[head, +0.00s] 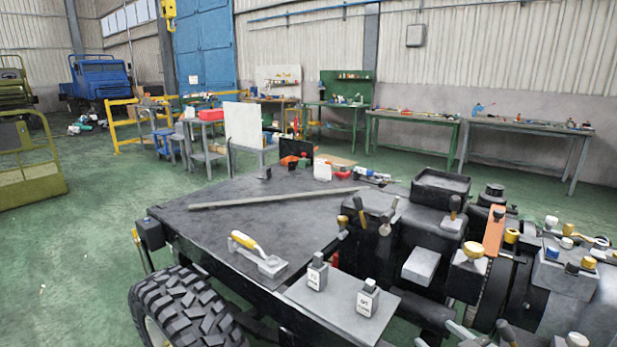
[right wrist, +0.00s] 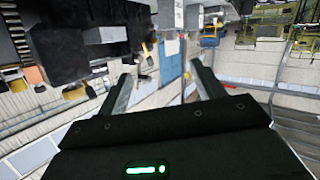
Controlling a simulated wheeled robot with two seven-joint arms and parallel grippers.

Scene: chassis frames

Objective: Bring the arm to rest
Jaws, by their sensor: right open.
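My right gripper (right wrist: 163,76) shows in the right wrist view with its two fingers spread wide and nothing between them. Beyond the fingers that view is upside down, with dark machine parts at upper left and the hall around them. In the head view the right gripper is hard to pick out among the crowded parts at the lower right edge. My left gripper is in neither view. The dark chassis (head: 235,225) fills the middle of the head view, with a large tyre (head: 190,310) at its near left corner.
Two small labelled blocks (head: 317,272) (head: 367,298) stand on a grey plate. Levers and knobs crowd the right. Green workbenches (head: 413,119) line the back wall. Green floor at left is open.

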